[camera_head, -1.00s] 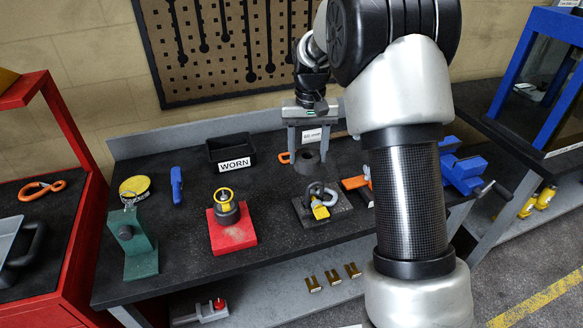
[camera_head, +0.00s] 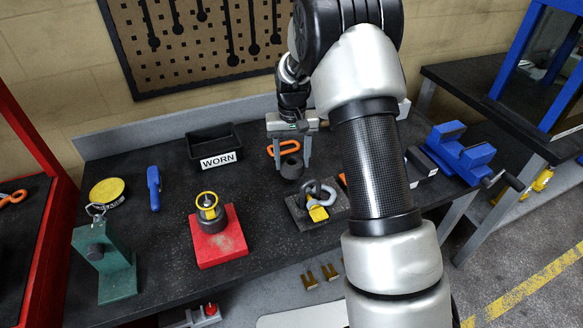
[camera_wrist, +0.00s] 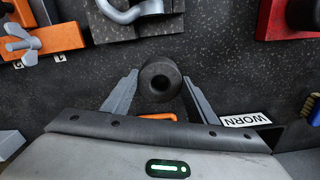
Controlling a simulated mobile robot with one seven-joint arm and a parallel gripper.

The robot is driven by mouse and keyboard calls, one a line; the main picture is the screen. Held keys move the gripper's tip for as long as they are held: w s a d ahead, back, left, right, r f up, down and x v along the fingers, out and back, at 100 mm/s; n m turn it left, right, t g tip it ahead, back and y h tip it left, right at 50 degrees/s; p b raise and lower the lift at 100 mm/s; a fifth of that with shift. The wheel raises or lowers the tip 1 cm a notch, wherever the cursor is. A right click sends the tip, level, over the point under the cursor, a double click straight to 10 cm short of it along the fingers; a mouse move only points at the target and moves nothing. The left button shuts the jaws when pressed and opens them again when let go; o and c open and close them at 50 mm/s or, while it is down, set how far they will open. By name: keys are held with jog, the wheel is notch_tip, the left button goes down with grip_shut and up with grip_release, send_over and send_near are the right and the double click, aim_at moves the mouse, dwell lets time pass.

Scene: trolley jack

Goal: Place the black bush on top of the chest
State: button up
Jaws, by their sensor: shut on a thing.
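The black bush (camera_head: 291,167) is a short dark ring. It stands upright between the fingertips of my gripper (camera_head: 291,160), over the back middle of the bench. In the wrist view the bush (camera_wrist: 160,80) shows its round bore, with a grey finger on either side. My gripper (camera_wrist: 158,90) is shut on it. I cannot tell whether it touches the bench top. The red chest (camera_head: 36,140) is only partly in view at the far left; its dark top (camera_head: 22,215) carries an orange-handled tool.
The dark bench (camera_head: 160,250) holds a WORN bin (camera_head: 216,148), a red block (camera_head: 220,238), a green stand (camera_head: 105,262), a shackle on a dark plate (camera_head: 318,205) and an orange clip (camera_head: 285,147). A blue vise (camera_head: 460,155) stands at right. The pegboard (camera_head: 200,40) is behind.

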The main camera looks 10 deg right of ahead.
aim_at(292, 168)
jog(key=shift+f, duration=1.8)
jog(key=shift+f, duration=0.15)
jog(key=o, duration=1.6)
jog(key=shift+c, duration=0.2)
